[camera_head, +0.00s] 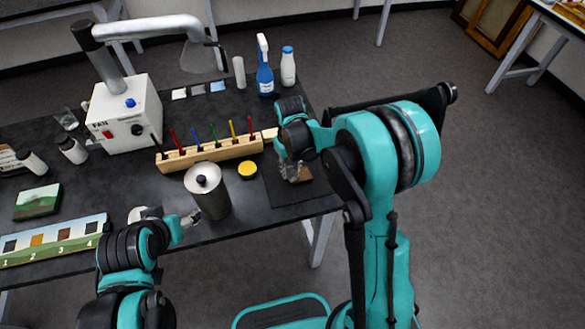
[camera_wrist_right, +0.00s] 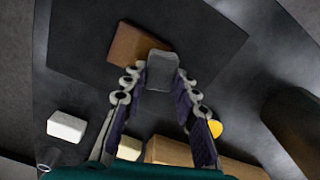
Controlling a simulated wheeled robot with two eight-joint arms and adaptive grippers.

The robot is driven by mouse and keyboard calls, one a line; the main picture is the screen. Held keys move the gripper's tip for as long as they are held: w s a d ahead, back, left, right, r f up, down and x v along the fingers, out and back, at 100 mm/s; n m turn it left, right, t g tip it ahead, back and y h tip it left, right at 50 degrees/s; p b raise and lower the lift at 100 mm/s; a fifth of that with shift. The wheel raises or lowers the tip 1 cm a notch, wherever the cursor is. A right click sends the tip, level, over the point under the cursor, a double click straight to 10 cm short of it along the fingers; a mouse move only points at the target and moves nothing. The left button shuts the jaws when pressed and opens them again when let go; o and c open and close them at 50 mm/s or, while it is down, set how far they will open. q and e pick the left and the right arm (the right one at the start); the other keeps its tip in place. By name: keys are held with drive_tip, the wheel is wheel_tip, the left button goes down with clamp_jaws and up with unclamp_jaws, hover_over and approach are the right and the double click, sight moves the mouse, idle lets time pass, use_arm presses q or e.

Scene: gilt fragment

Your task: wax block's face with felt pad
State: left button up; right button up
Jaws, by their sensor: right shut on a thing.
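My right gripper (camera_head: 290,174) is over the dark mat (camera_head: 283,193) at the table's right end. In the right wrist view its fingers (camera_wrist_right: 162,92) are shut on a grey pad (camera_wrist_right: 163,71). A brown block (camera_wrist_right: 132,45) lies on the mat, and the pad overlaps its edge in that view; I cannot tell whether they touch. In the head view the block (camera_head: 305,174) is partly hidden by the gripper. A round tin with a yellow top (camera_head: 247,170) stands left of the mat. My left gripper (camera_head: 190,218) is near the table's front edge; its fingers are too small to judge.
A wooden rack (camera_head: 210,153) with several coloured tools stands behind the tin. A metal canister (camera_head: 208,192) stands in front of it. A blue spray bottle (camera_head: 265,72) and a white bottle (camera_head: 288,67) stand behind. A white fan unit (camera_head: 124,112) is at left.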

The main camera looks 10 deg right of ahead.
sight(290, 171)
drive_tip(key=shift+a+r+p, duration=0.15)
drive_tip(key=shift+r+p, duration=0.15)
drive_tip(key=shift+r, duration=0.3)
drive_tip(key=shift+a+r+p, duration=0.15)
drive_tip(key=shift+r+p, duration=0.15)
drive_tip(key=shift+r, duration=0.25)
drive_tip(key=shift+d+r+p, duration=0.3)
drive_tip(key=shift+r+p, duration=0.25)
drive_tip(key=shift+r, duration=0.15)
wheel_tip(290, 171, up, 2)
drive_tip(key=shift+a+r+p, duration=0.1)
drive_tip(key=shift+a+p, duration=0.05)
drive_tip(key=shift+p, duration=0.6)
drive_tip(key=shift+r+p, duration=0.65)
drive_tip(key=shift+r, duration=0.4)
